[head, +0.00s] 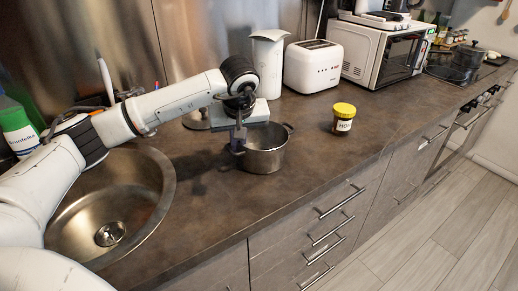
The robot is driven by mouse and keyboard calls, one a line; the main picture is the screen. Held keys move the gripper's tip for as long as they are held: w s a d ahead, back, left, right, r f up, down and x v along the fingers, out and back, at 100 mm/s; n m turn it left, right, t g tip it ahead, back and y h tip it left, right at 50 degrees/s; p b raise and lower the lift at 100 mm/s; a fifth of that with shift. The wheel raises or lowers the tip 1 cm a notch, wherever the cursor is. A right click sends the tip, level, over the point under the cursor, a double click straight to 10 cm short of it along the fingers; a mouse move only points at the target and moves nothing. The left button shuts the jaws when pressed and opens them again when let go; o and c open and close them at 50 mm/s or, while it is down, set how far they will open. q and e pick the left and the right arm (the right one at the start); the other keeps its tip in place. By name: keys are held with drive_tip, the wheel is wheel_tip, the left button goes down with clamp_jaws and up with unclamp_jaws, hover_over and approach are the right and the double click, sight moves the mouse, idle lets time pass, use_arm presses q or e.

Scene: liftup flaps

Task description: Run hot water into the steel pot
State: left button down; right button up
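The steel pot (265,154) stands upright on the brown counter, right of the sink, with its open top facing up. My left gripper (238,147) points down at the pot's left rim, where the left handle is hidden. Its fingers look close together, but I cannot tell whether they grip the pot. The round steel sink (150,190) is at the left, partly covered by my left arm. A pale upright lever (104,76) behind the arm looks like part of the tap; its spout is not clear. My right gripper is not in view.
A yellow-lidded jar (343,119) stands right of the pot. A white kettle-like container (269,62), toaster (313,66) and microwave (385,55) line the back. A green bottle (18,128) is at far left. The counter's front edge runs close below the pot.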

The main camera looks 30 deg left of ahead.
use_arm(q)
drive_tip(key=shift+s+f, duration=0.15)
drive_tip(key=shift+f, duration=0.1)
drive_tip(key=r, duration=1)
drive_tip(key=shift+w+r, duration=0.2)
